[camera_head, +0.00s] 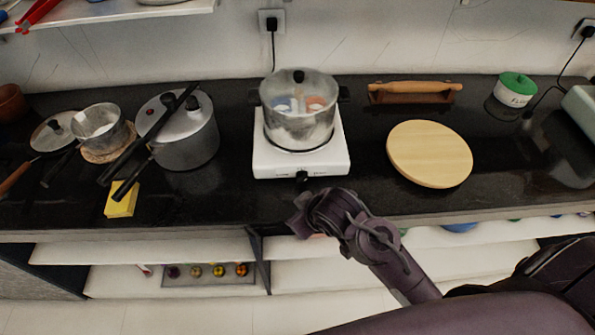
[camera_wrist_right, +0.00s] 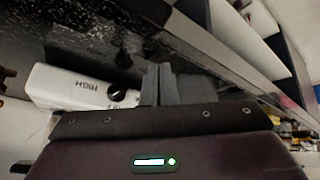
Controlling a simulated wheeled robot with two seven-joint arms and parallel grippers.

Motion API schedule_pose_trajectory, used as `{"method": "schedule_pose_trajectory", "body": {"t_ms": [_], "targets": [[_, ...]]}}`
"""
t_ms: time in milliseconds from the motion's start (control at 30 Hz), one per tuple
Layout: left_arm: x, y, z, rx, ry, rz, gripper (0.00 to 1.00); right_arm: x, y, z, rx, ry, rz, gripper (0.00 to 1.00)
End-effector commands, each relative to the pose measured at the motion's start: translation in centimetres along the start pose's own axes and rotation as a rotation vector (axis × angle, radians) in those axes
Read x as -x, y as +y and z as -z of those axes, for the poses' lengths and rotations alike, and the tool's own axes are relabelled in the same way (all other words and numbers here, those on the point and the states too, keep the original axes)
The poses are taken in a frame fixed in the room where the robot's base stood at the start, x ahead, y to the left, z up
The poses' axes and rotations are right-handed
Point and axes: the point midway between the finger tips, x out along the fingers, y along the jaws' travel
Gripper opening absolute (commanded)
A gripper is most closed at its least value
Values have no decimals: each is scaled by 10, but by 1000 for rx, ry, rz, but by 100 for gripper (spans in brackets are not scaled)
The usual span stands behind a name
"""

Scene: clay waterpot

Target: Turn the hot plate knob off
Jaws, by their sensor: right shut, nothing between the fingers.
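The white hot plate (camera_head: 270,164) stands on the black counter, with its black knob (camera_head: 303,177) at the middle of its front face. A glass pot with a lid (camera_head: 299,105) sits on the plate. In the right wrist view the hot plate (camera_wrist_right: 70,88) shows the word HIGH beside the knob (camera_wrist_right: 118,94). My right gripper (camera_head: 300,211) is in front of the hot plate, near the counter's front edge. Its fingers (camera_wrist_right: 160,80) are shut and empty, just right of the knob in the wrist view; I cannot tell whether they touch it. My left gripper is out of view.
Left of the hot plate are a pressure cooker (camera_head: 190,140), a saucepan (camera_head: 98,127) and a yellow sponge (camera_head: 122,201). To the right are a round wooden board (camera_head: 430,154) and a rolling pin (camera_head: 415,87). Shelves lie below the counter edge (camera_head: 150,232).

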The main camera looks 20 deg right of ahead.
Motion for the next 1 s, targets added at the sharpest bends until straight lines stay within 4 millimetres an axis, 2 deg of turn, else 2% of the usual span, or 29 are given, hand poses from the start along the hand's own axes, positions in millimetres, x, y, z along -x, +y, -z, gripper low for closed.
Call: {"method": "schedule_pose_trajectory", "body": {"t_ms": [33,300,400,467,567,667,700,833,900,1000], "targets": [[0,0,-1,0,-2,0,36,-2,-1,18,48,49,1,0],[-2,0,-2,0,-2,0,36,-10,-22,99,340,291,77,0],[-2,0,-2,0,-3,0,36,-12,-30,123,487,363,139,0],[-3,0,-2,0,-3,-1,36,-13,-30,132,580,385,188,0],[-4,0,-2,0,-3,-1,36,-15,-18,135,709,366,279,0],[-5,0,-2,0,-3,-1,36,-10,12,129,785,290,366,0],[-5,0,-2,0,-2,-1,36,-6,27,124,798,248,397,0],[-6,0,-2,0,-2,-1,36,14,72,108,782,115,477,0],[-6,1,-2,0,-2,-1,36,24,90,102,759,64,503,0],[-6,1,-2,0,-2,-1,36,36,106,96,729,16,528,0]]}}
